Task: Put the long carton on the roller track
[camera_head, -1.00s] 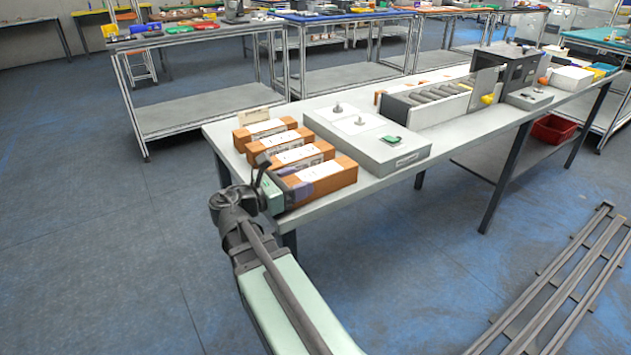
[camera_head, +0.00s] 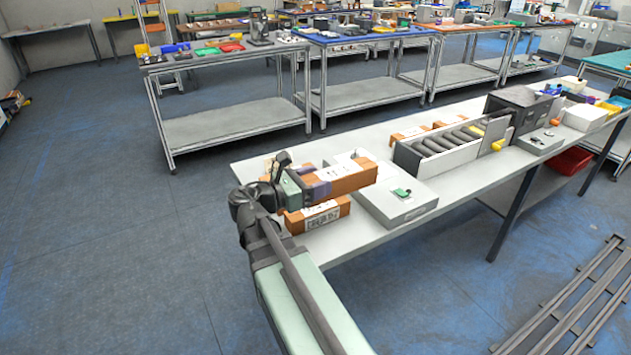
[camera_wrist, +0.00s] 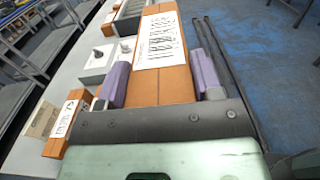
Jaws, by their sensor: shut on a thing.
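The long carton (camera_head: 350,180) is orange-brown with a white printed label. My gripper (camera_head: 313,187) is shut on its near end and holds it out lengthwise, apparently above the table, pointing right. In the wrist view the carton (camera_wrist: 162,50) runs straight ahead between the purple fingers of my gripper (camera_wrist: 160,66). The roller track (camera_head: 447,142), with dark rollers between pale side walls, stands on the table to the right, apart from the carton.
Another brown carton (camera_head: 318,216) lies on the table (camera_head: 395,238) below the held one. A light grey box (camera_head: 395,207) with a green piece on top lies between the cartons and the track. Small cartons (camera_head: 407,136) lie behind the track. A dark box (camera_head: 515,108) stands at the track's far end.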

